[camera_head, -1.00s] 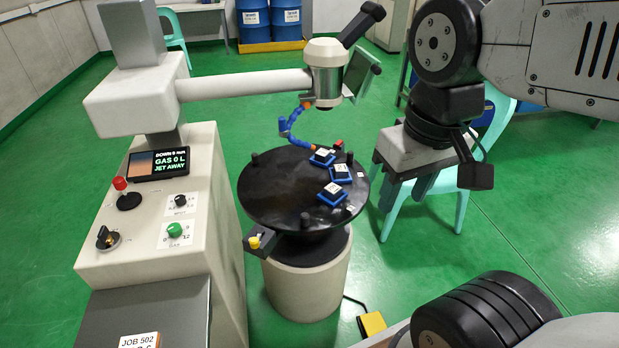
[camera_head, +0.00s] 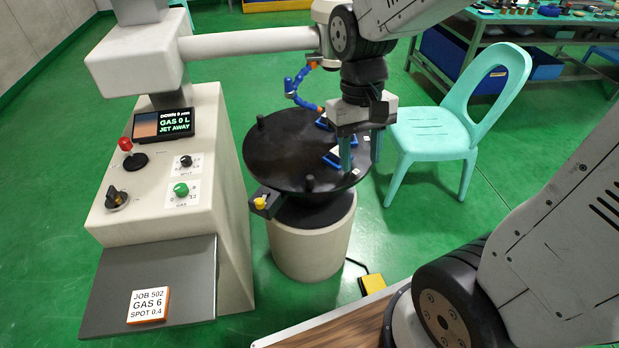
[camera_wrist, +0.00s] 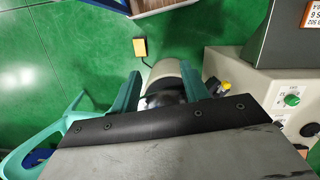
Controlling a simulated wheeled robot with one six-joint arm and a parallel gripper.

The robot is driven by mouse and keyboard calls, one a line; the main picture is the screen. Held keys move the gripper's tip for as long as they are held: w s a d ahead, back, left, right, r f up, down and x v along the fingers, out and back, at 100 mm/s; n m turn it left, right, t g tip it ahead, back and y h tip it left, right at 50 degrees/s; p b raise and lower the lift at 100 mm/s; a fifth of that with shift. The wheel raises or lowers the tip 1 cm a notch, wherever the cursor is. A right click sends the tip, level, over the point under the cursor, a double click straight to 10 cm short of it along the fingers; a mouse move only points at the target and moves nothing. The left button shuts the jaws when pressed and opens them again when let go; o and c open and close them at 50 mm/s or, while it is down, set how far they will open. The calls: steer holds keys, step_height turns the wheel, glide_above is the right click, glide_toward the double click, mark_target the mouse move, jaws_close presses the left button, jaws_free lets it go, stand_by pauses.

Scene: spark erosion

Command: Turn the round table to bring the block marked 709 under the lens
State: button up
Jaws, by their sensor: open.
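The black round table (camera_head: 275,155) sits on a pale round pedestal. Blue-edged blocks (camera_head: 329,161) lie on its right side, largely hidden behind my gripper; I cannot read their numbers. The lens head (camera_head: 322,38) is on the end of the white horizontal arm, partly covered by my arm. My gripper (camera_head: 361,156) is open and points down over the table's right edge, close to the blocks; I cannot tell whether it touches anything. In the wrist view its two teal fingers (camera_wrist: 160,75) are apart, with the table's dark underpart and pedestal between and beyond them.
Short black pegs (camera_head: 310,183) stand on the table's rim. A bracket with a yellow knob (camera_head: 260,203) is at its front left. The console (camera_head: 165,165) with its display is left. A teal chair (camera_head: 435,135) stands right of my gripper. A yellow pedal (camera_head: 372,284) lies on the floor.

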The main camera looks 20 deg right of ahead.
steer(key=w+a+f+m, duration=0.2)
steer(key=w+f, duration=1.2)
steer(key=f, duration=0.3)
steer(key=t, duration=0.2)
glide_above(310, 177)
steer(key=shift+s+f+m, duration=0.25)
steer(key=shift+f+m, duration=0.15)
steer(key=shift+f, duration=0.15)
steer(key=shift+w, duration=0.25)
step_height(310, 177, down, 8)
steer(key=shift+r, duration=0.15)
jaws_close()
